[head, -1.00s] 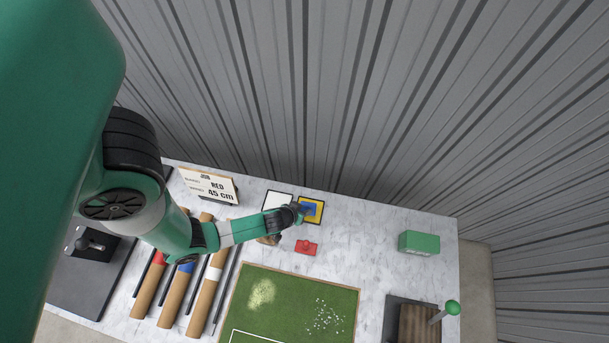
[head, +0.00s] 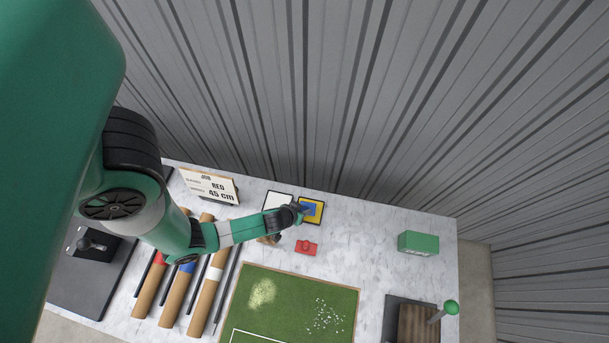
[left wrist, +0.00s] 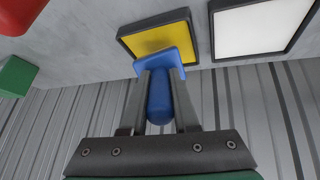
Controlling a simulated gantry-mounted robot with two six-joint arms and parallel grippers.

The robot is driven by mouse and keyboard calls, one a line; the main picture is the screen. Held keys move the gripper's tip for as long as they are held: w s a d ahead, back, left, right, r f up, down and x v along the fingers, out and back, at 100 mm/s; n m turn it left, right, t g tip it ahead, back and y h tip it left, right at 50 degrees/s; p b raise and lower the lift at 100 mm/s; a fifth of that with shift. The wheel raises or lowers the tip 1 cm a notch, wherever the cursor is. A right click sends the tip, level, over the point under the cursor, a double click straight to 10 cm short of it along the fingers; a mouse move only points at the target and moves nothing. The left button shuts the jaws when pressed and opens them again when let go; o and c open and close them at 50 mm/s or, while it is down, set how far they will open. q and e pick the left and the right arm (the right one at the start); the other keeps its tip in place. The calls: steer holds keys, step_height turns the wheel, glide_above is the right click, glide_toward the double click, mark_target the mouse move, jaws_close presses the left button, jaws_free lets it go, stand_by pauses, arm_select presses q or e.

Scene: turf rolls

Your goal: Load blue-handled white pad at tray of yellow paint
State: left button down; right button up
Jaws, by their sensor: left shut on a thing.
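The tray of yellow paint (head: 316,217) is a black-rimmed square at the back of the table, and it shows in the left wrist view (left wrist: 150,38). My left gripper (head: 302,207) is at this tray. In the left wrist view its fingers (left wrist: 160,92) are shut on the blue handle of the pad (left wrist: 158,100). The pad's blue top lies over the near edge of the yellow paint. The pad's white face is hidden, and I cannot tell whether it touches the paint. My right gripper is not in view.
A tray of white paint (head: 278,199) stands left of the yellow one. A red block (head: 306,247) lies in front. A green box (head: 418,243) is at the right. A turf mat (head: 290,303) and several rolls (head: 207,282) lie nearer.

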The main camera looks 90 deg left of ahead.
mark_target(304, 208)
arm_select(q)
steer(key=shift+w+r+p, duration=0.1)
steer(key=shift+r+p, duration=2.4)
steer(key=shift+r, duration=0.7)
